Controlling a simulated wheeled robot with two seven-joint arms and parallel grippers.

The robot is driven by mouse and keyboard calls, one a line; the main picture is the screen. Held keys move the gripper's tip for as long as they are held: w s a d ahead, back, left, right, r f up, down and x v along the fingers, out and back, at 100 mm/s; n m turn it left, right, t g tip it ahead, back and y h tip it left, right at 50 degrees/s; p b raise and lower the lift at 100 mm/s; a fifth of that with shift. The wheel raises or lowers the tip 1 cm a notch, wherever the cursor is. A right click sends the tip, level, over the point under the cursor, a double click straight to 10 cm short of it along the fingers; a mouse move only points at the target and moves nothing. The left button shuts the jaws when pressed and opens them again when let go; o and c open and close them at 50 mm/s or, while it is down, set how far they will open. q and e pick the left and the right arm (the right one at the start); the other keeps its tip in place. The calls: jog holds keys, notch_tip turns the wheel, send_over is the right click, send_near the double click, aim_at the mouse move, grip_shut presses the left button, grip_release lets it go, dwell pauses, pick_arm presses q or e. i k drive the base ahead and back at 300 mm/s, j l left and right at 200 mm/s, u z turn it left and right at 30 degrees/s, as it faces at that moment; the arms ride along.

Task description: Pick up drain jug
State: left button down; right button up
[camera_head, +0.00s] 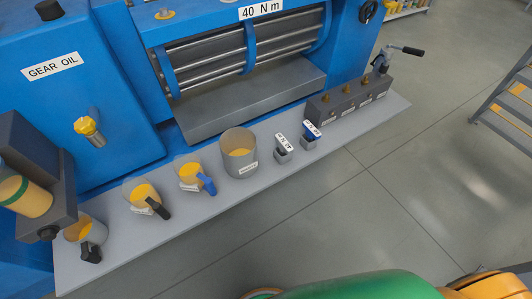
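Several open vessels with yellow contents stand in a row on the grey shelf (215,215) in front of a blue machine. At the far left is a jug with a black handle (85,233), below a dark fitting. Beside it are a second jug with a black handle (145,198) and a jug with a blue handle (190,175). A larger grey container without a visible handle (238,152) stands to their right. Their labels are too small to read, so I cannot tell which is the drain jug. Neither of my grippers is in view.
The blue machine (95,110) rises behind the shelf, with a yellow knob (88,126). Two small labelled items (283,150) and a dark block with brass fittings (350,102) stand further right. The floor (370,190) in front is clear.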

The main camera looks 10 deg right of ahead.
aim_at(88, 234)
jog(key=u, duration=1.75)
